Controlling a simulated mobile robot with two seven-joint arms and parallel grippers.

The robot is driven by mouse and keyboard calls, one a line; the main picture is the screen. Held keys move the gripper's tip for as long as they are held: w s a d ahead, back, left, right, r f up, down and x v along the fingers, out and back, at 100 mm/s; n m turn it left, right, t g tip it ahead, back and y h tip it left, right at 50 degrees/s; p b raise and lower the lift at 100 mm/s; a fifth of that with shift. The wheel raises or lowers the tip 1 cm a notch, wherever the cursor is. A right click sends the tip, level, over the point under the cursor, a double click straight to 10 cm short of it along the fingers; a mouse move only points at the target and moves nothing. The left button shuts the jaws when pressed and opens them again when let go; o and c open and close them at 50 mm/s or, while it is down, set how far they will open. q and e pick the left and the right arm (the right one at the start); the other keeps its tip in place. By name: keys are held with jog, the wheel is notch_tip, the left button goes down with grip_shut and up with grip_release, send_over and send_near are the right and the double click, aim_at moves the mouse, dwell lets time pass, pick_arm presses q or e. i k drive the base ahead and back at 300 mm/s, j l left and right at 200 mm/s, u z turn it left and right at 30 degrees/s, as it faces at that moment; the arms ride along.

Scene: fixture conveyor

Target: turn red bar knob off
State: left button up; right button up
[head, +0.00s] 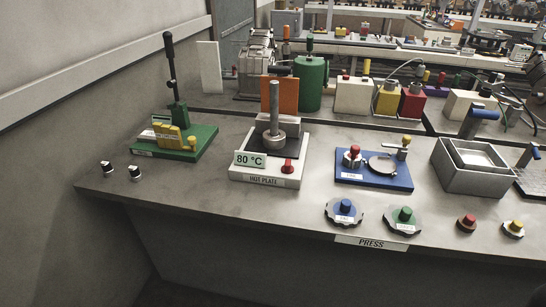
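A red knob (288,166) stands at the front right corner of the white hot plate (240,172). The hot plate's sign (249,160) reads 80 °C, and a metal pot with a tall rod (274,127) stands on its dark top. The knob's bar and its exact turn are too small to tell. Two other red-topped knobs show: one on the blue base (355,151) and a small one (467,222) near the front edge at the right. Neither of my grippers is in view.
A green-based lever press (176,140) stands left of the hot plate. Two small black-and-white knobs (121,170) sit at the front left. Blue and green round knobs (345,210) sit by the front edge. A grey tray (455,175) is at right.

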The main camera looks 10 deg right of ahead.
aim_at(288, 169)
jog(key=l+z, duration=0.35)
jog(key=l, duration=0.35)
jog(key=l+z, duration=0.35)
jog(key=l, duration=0.4)
jog(key=i, duration=0.1)
